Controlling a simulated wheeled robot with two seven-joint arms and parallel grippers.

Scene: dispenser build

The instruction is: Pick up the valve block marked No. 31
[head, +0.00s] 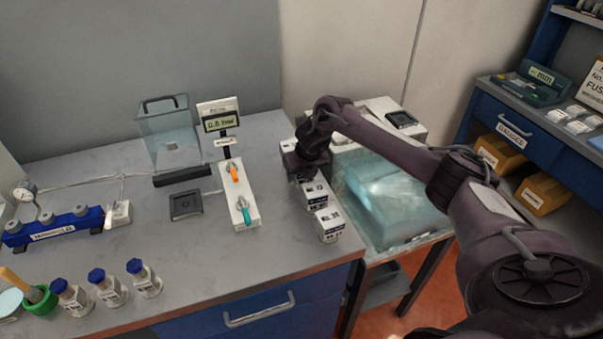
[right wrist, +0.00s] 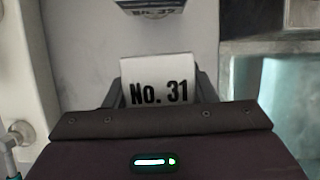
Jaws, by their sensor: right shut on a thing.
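The valve block marked No. 31 (right wrist: 158,70) is white with black lettering and sits between the two dark fingers of my right gripper (right wrist: 160,88) in the right wrist view. The gripper is shut on it. In the head view my right gripper (head: 303,172) is low over the right end of the grey bench, in a row of white blocks, and hides most of the held block. I cannot tell whether the block still touches the bench. My left gripper is not in view.
Two white blocks (head: 315,195) (head: 328,226) stand just in front of the gripper, close to the bench's right edge. Another marked block (right wrist: 150,5) is beyond the held one. A white stand with coloured levers (head: 239,200) is to the left; a clear-sided bin (head: 390,205) is to the right.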

